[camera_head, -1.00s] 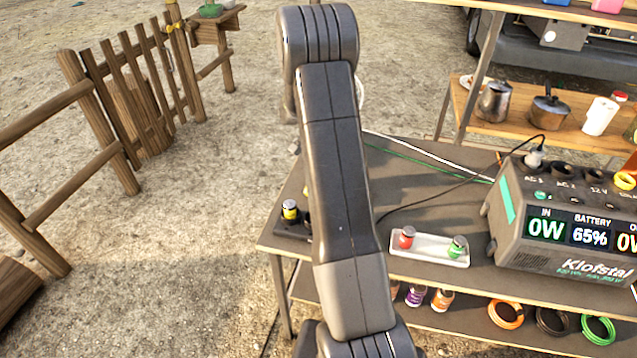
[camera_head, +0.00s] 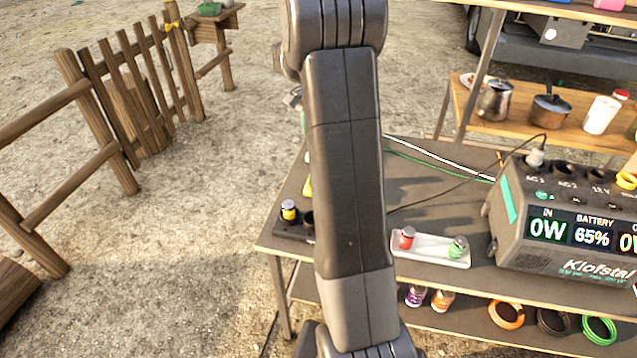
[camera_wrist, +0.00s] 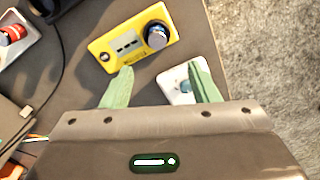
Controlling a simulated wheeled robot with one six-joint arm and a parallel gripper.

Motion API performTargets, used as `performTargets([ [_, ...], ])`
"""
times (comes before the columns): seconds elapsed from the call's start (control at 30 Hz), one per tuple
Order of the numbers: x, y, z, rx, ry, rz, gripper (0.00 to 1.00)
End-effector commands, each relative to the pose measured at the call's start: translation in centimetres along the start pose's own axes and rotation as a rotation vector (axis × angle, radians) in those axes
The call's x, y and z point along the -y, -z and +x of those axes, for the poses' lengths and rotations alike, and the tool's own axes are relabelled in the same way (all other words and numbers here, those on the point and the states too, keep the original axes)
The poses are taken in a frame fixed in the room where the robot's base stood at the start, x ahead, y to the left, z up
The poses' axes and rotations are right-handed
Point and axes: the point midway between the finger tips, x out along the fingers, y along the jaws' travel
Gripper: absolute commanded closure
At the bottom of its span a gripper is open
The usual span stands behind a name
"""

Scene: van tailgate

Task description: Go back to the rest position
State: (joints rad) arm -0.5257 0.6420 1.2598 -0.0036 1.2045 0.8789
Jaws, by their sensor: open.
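My gripper (camera_wrist: 160,85) shows in the wrist view with its two green fingers spread apart. Nothing is between the fingertips that I can see it holding. Below it on the dark table (camera_wrist: 195,40) lie a yellow device (camera_wrist: 132,45) with a dark round knob and a small white block (camera_wrist: 182,88) with a bluish round part, partly hidden by the right finger. In the head view my arm stands upright across the middle and hides part of the table; the gripper itself cannot be made out there.
A white tray (camera_head: 430,262) with a red jar (camera_head: 407,237) and a green jar (camera_head: 458,247) sits right of my arm. A power station (camera_head: 565,215) stands farther right. Shelves (camera_head: 520,110) rise behind. A wooden fence (camera_head: 110,110) is at left, with open ground between.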

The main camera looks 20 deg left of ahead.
Motion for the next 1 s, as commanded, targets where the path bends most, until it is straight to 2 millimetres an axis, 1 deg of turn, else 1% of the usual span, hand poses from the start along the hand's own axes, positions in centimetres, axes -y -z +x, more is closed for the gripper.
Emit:
performTargets([
  [0.23,0.0,0.0,0.2,0.0,0.0,0.0,0.45],
  [0.37,-0.1,0.0,1.3,0.003,-0.004,0.0,0.45],
  [0.47,-0.1,0.0,2.8,0.006,-0.007,0.0,0.45],
  [0.8,-0.5,0.0,9.6,0.018,-0.019,0.001,0.45],
  [1.0,-0.6,0.0,13.2,0.024,-0.024,0.002,0.45],
])
